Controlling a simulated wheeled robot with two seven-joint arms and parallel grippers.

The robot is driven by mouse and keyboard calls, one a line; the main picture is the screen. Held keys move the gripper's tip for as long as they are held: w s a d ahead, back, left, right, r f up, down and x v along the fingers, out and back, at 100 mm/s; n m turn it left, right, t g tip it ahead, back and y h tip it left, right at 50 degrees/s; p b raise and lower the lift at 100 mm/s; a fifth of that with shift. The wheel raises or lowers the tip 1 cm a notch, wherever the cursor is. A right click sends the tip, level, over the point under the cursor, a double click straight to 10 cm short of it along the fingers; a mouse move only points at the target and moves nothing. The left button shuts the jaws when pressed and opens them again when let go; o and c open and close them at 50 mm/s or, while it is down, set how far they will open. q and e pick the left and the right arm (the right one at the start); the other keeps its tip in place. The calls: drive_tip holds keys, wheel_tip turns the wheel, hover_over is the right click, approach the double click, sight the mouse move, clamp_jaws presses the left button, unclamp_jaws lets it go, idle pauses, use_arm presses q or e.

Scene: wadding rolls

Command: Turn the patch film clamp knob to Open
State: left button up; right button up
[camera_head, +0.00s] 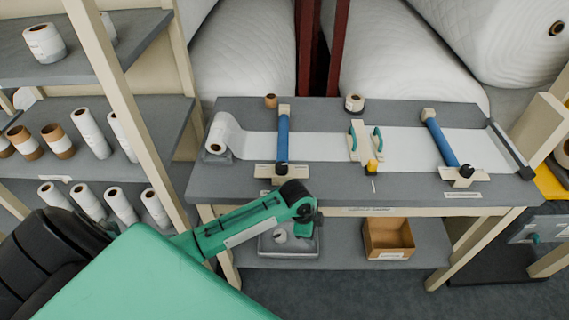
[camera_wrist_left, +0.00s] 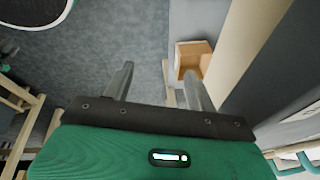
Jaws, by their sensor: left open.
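The worktable (camera_head: 330,190) carries a strip of white film. Two blue bars cross it, each with a pale base and a dark knob at its front: a left knob (camera_head: 281,169) and a right knob (camera_head: 466,171). I cannot tell which is the patch film clamp knob; labels and knob settings are too small to read. My left gripper (camera_head: 303,229) hangs below the table's front edge, apart from both knobs. In the left wrist view its two fingers (camera_wrist_left: 157,82) are spread and empty, over the floor. My right gripper is not in view.
A white roll (camera_head: 222,132) feeds the film. A pale holder with teal handles (camera_head: 358,142) sits mid-table, with a yellow piece (camera_head: 372,166) in front. A wooden box (camera_head: 388,240) and grey tray stand on the lower shelf. Shelves with rolls stand left; floor in front is clear.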

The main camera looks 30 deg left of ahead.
use_arm(q)
wheel_tip(320, 180, up, 6)
drive_tip(key=m, duration=0.3)
wheel_tip(320, 180, up, 23)
drive_tip(key=m+g+y, duration=0.3)
drive_tip(key=m, duration=0.7)
hover_over(282, 165)
wheel_tip(282, 165, down, 13)
drive_tip(key=p, duration=0.3)
drive_tip(key=shift+f, duration=0.2)
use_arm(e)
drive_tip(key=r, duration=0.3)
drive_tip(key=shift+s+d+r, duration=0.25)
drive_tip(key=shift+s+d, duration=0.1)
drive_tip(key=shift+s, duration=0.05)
use_arm(q)
drive_tip(key=c, duration=1)
drive_tip(key=shift+p, duration=0.35)
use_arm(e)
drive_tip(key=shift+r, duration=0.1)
